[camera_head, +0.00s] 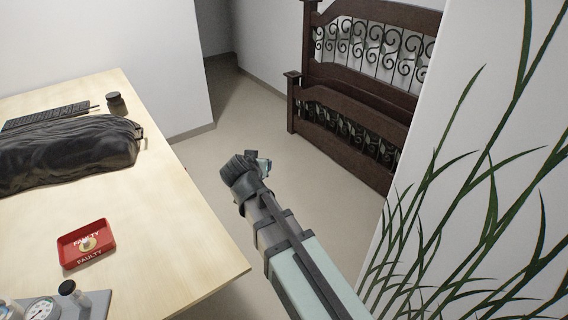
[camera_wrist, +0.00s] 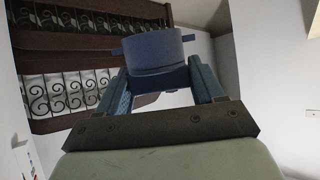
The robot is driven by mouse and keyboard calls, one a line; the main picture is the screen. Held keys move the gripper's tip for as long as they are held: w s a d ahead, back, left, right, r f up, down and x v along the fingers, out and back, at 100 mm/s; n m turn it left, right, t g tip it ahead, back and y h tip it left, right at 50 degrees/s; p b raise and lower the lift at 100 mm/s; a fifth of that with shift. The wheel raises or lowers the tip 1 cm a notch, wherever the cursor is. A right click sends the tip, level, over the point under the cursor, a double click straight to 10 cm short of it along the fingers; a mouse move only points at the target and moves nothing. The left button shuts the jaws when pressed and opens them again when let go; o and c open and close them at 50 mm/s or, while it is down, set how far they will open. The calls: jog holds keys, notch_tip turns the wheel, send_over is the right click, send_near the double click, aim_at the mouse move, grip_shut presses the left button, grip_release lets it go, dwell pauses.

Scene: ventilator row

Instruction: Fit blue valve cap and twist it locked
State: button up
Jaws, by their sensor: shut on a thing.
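My gripper (camera_wrist: 158,82) is shut on a blue cap (camera_wrist: 154,48) in the wrist view. The cap is a short, wide cylinder with a small lug on each side, gripped between the two fingers. A grey device with a round gauge (camera_head: 41,309) and a dark-topped fitting (camera_head: 68,288) is partly cut off at the lower left.
The wooden table (camera_head: 190,240) carries a red tray marked FAULTY (camera_head: 86,258) with a small item in it, a black bag (camera_head: 65,155), a keyboard (camera_head: 48,115) and a dark jar (camera_head: 116,103). A dark bed frame (camera_head: 350,100) stands behind. A plant-patterned panel (camera_head: 480,170) is at right.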

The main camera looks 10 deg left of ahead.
jog(key=s+a+y, duration=0.1)
jog(key=s+a, duration=0.5)
jog(key=a, duration=0.5)
jog(key=s+a+r+n+t, duration=0.1)
jog(key=s+a, duration=0.5)
jog(key=a, duration=0.4)
jog(key=s+a+y, duration=0.1)
jog(key=s+a, duration=0.6)
jog(key=a, duration=0.4)
jog(key=s+a+n+y, duration=0.1)
jog(key=s+a, duration=0.5)
jog(key=s, duration=0.5)
jog(key=s+a+r+n+y, duration=0.1)
jog(key=s+a, duration=0.6)
jog(key=s, duration=0.4)
jog(key=s+a+r+n+y, duration=0.1)
jog(key=s+a, duration=0.5)
jog(key=s, duration=0.6)
jog(key=shift+a+t, duration=0.25)
jog(key=shift+t, duration=0.05)
jog(key=shift+f, duration=2.25)
jog(key=shift+f, duration=1.75)
